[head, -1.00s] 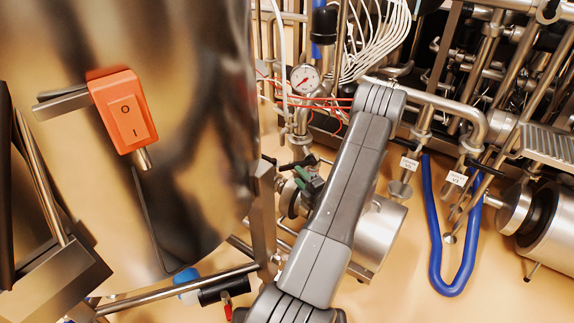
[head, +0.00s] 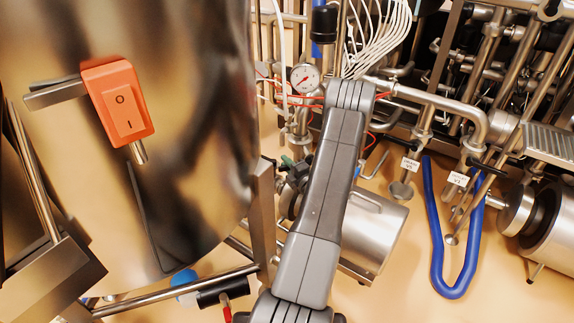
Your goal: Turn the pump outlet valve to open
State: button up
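I cannot pick out the pump outlet valve for certain. A steel pump-like cylinder (head: 372,237) lies low behind my grey arm, which crosses the middle of the head view and hides part of it. Left of the arm, a black handle (head: 268,160) and small dark and green parts (head: 288,161) show among the pipe fittings near the cylinder. I cannot tell whether these green parts belong to a valve. My gripper cannot be made out; the end of my arm is hidden behind its own nearer links.
A large steel hopper (head: 195,130) with an orange switch box (head: 119,103) fills the left. A pressure gauge (head: 305,77) and white hoses stand behind. Labelled pipes and a blue hose (head: 433,225) are on the right. A red-handled fitting (head: 226,308) is low at centre left. Bare floor shows front right.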

grip_shut()
